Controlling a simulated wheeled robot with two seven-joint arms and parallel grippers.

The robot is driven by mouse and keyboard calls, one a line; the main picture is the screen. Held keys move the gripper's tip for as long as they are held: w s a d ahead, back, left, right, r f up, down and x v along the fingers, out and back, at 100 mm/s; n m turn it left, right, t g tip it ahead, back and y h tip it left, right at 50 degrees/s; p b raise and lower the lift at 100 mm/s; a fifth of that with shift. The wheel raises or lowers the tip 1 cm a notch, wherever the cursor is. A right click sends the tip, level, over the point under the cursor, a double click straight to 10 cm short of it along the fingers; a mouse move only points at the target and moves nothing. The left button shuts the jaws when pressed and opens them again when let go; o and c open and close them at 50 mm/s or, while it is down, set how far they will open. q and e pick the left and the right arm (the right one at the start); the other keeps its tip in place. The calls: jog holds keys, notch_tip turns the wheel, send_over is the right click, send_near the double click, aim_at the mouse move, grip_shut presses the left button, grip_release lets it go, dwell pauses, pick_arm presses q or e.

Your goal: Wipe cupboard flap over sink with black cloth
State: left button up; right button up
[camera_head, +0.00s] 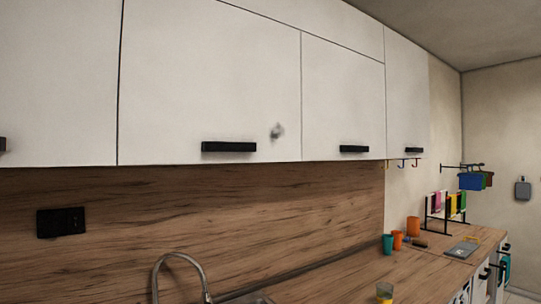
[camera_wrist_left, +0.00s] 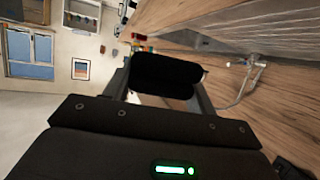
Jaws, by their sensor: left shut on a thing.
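The white cupboard flap (camera_head: 205,80) over the sink is closed, with a black bar handle (camera_head: 229,147) at its lower edge. A grey smudge (camera_head: 277,131) marks the flap to the right of the handle. The sink tap (camera_head: 180,258) curves up below, and it also shows in the left wrist view (camera_wrist_left: 247,78). My left gripper (camera_wrist_left: 165,82) is shut on the black cloth (camera_wrist_left: 166,70), which sits bunched between its fingers. Neither gripper shows in the head view, and the right one is in neither view.
A black socket (camera_head: 61,222) is on the wood splashback. Orange cups (camera_head: 413,226), a teal cup (camera_head: 388,244), a rack with coloured boards (camera_head: 445,204) and a glass (camera_head: 384,293) stand on the worktop. Hooks (camera_head: 403,162) hang under the right cupboards. The space before the flap looks clear.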

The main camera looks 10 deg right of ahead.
pick_arm(q)
jog(key=shift+s+d+f+n+t+y, duration=0.1)
jog(key=shift+d+f+n+t+y, duration=0.15)
jog(key=shift+f+n+t+y, duration=0.25)
jog(key=shift+d+f+n+t+y, duration=0.25)
jog(key=shift+f+n, duration=0.15)
jog(key=shift+f, duration=0.25)
jog(key=f+n+y, duration=0.1)
jog(key=s+f+n+t+y, duration=0.1)
jog(key=a+f+n+t+y, duration=0.1)
jog(key=shift+s+f, duration=0.15)
jog(key=shift+f, duration=0.05)
